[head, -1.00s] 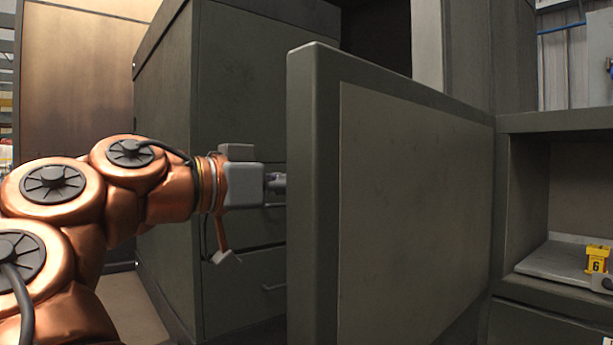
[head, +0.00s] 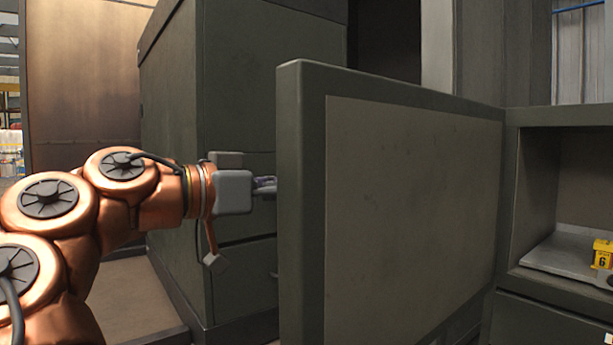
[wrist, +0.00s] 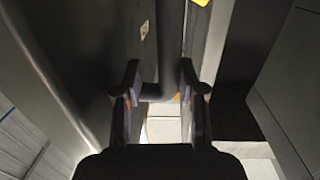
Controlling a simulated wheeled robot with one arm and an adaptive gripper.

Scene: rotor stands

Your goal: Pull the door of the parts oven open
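The parts oven's door (head: 410,220) stands swung out from the oven body (head: 555,117) at the right, its lighter inner panel facing the head camera. The oven's cavity shows beyond the door's hinge side. My gripper (head: 264,186) is at the outer face of the door, near its free edge; the edge hides the fingertips in the head view. In the wrist view my gripper (wrist: 160,95) has its fingers spread on either side of a dark bar handle (wrist: 171,65). A gap shows beside the bar; contact is hard to tell.
A light tray (head: 560,255) and a yellow marker (head: 603,254) with a number are inside the oven cavity. A dark drawer cabinet (head: 235,120) stands behind my gripper.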

